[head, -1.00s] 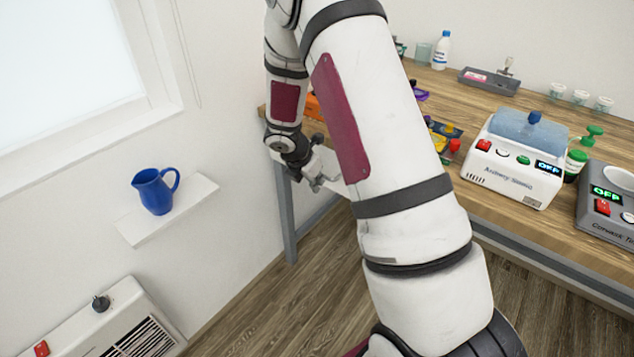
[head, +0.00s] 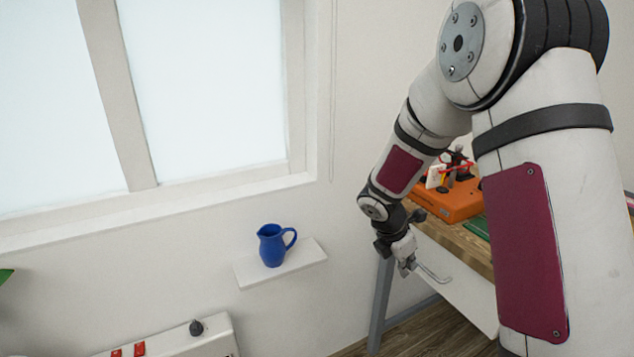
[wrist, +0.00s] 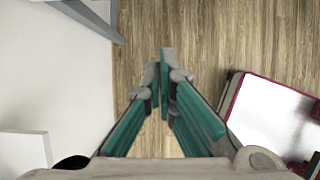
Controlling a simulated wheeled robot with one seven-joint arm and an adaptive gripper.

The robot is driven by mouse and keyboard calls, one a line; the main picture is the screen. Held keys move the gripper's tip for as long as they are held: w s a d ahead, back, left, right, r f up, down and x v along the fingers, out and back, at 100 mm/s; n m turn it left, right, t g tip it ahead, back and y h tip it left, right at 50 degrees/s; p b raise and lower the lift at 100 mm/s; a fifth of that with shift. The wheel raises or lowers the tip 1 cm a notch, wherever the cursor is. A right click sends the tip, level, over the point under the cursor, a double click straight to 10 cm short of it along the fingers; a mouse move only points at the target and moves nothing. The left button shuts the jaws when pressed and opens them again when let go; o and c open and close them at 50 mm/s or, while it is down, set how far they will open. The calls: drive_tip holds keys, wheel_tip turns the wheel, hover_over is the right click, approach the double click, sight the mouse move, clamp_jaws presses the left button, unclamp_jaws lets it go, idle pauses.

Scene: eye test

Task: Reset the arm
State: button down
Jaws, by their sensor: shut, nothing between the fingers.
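My arm reaches across the right side of the head view, bent at the elbow, with its lower part hanging down. My gripper (head: 408,264) is at its end, beside the front left corner of the wooden workbench (head: 455,250). It hangs in the air and points downward. In the wrist view, the teal-padded fingers of my gripper (wrist: 164,65) come together at their tips above the wood floor. Nothing is held between them.
A blue jug (head: 272,246) stands on a small white wall shelf (head: 283,264) left of my gripper. A white heater (head: 205,340) is below it. An orange case (head: 452,203) lies on the bench. Bare floor (wrist: 205,35) is under the gripper.

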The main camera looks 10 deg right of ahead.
drive_tip(key=s+a+r+m+p, duration=0.15)
drive_tip(key=s+r+m, duration=0.4)
drive_tip(key=r, duration=0.65)
drive_tip(key=s+a+r+m+t+y+p, duration=0.1)
drive_tip(key=s+a+r+m+p, duration=0.1)
drive_tip(key=s+r+m, duration=0.3)
drive_tip(key=s+a+r+m+y+p, duration=0.2)
drive_tip(key=s+a+r+m, duration=0.2)
drive_tip(key=s, duration=1)
drive_tip(key=s+a+r+m+t+y+p, duration=0.1)
drive_tip(key=s+a+r+m+y+p, duration=0.1)
drive_tip(key=s+r+m, duration=0.5)
drive_tip(key=shift+s+a+r+t, duration=0.3)
drive_tip(key=shift+s+a+r, duration=0.15)
drive_tip(key=shift+s+a, duration=0.6)
drive_tip(key=shift+d, duration=0.25)
